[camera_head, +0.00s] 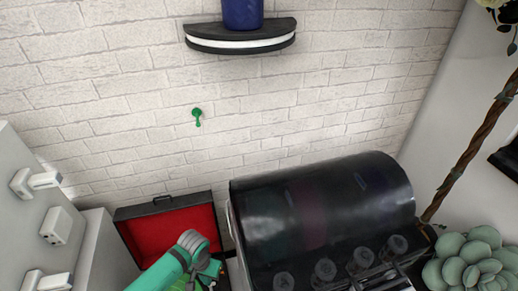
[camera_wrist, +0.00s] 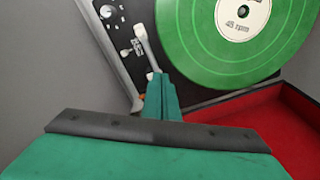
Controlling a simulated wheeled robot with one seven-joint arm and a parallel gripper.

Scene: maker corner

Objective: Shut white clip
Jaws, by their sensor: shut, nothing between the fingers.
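My gripper (camera_wrist: 160,92) is shut and empty, its green fingers together over the edge of a record player (camera_wrist: 113,47). A pale tonearm-like piece (camera_wrist: 145,45) runs down to the fingertips, with a small white part at its lower end. I cannot tell if this is the white clip, or if the fingers touch it. The fingers hide part of it. A green record (camera_wrist: 232,35) lies to the right. In the head view, my gripper (camera_head: 207,275) is low in the picture, over the red-lined case (camera_head: 172,232), mostly hidden by my wrist.
A shiny black rounded machine (camera_head: 325,205) stands close to the right of the case. A white cabinet (camera_head: 25,160) with several white fittings stands at left. A succulent (camera_head: 470,260) is at lower right. A shelf (camera_head: 240,44) and a green hook (camera_head: 197,115) are on the brick wall.

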